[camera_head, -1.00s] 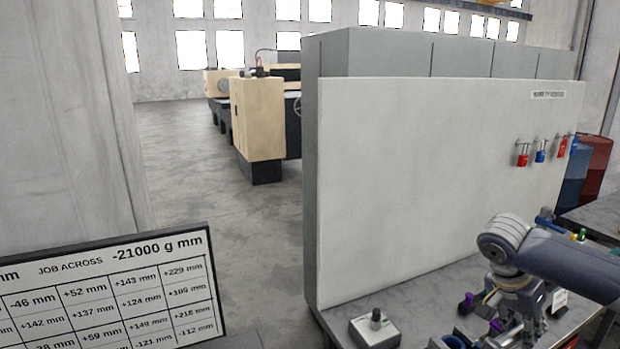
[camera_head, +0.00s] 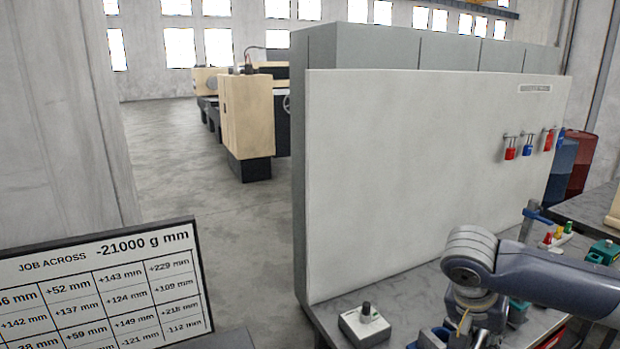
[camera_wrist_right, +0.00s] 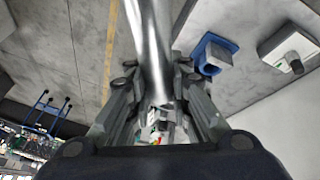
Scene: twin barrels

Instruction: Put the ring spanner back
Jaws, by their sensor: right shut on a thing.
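My right gripper (camera_wrist_right: 160,112) is shut on a long, shiny metal bar, which looks like the ring spanner (camera_wrist_right: 151,45). The bar runs from between the fingers up out of the top of the right wrist view, so its end is hidden. In the head view my right arm hangs over the bench at the lower right, with its fingertips cut off by the bottom edge. The spanner cannot be made out there. My left gripper is in neither view.
A pale board (camera_head: 430,170) stands behind the bench, with red and blue padlocks (camera_head: 527,149) hanging at its right. A grey box with a black knob (camera_head: 365,325) and a blue block (camera_wrist_right: 213,53) sit on the bench. A chart screen (camera_head: 105,290) stands at the left.

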